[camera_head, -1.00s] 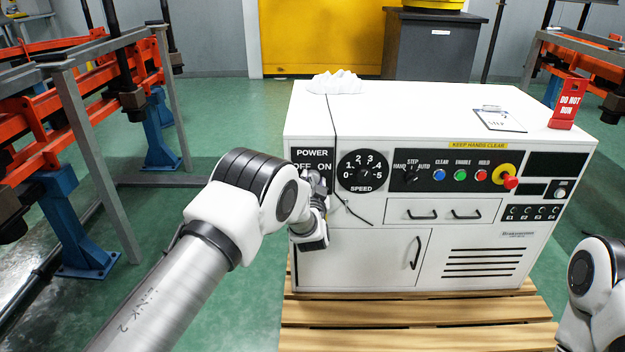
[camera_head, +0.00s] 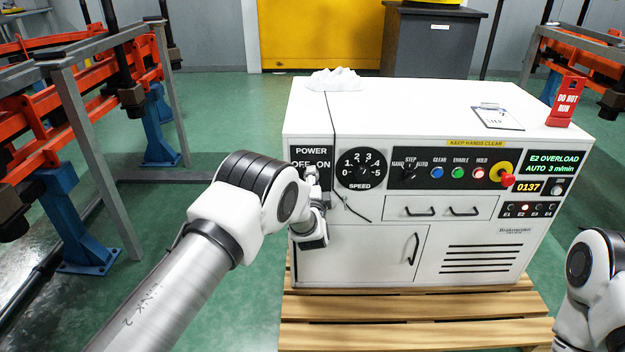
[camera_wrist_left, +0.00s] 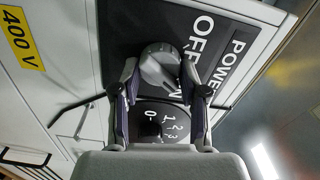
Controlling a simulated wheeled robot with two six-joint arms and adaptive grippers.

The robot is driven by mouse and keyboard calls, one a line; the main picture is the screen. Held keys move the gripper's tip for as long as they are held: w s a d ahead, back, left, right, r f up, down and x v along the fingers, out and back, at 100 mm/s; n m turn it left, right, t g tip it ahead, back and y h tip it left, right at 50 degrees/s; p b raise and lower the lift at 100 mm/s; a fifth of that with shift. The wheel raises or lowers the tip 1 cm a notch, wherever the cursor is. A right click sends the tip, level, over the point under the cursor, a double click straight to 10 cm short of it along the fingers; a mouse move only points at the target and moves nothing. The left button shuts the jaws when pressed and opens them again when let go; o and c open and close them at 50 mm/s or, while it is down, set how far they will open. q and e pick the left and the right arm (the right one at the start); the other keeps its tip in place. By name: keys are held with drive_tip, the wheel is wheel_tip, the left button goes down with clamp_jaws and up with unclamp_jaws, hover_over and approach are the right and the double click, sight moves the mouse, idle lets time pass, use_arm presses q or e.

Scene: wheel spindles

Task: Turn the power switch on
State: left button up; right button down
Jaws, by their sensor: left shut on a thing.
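The power switch (camera_wrist_left: 160,66) is a grey rotary knob on a black plate marked POWER, OFF and ON. In the left wrist view its grip lies between the two fingers, and it partly covers the ON lettering. My left gripper (camera_wrist_left: 158,74) is shut on this knob. In the head view my left gripper (camera_head: 313,190) is at the POWER plate (camera_head: 311,155) on the cabinet's front left, and it hides the knob there. The display (camera_head: 553,163) is lit and reads E2 OVERLOAD, AUTO 3 m/min. My right gripper is out of view.
The SPEED dial (camera_head: 359,168) is just right of the POWER plate. Further right are the selector (camera_head: 409,173), coloured buttons and a red emergency stop (camera_head: 507,180). A dark cable (camera_head: 331,130) hangs down the front near my gripper. A red DO NOT RUN sign (camera_head: 565,101) stands on top.

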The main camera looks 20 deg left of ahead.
use_arm(q)
drive_tip(key=shift+m, duration=0.9)
drive_tip(key=o, duration=1.1)
drive_tip(key=v, duration=1.2)
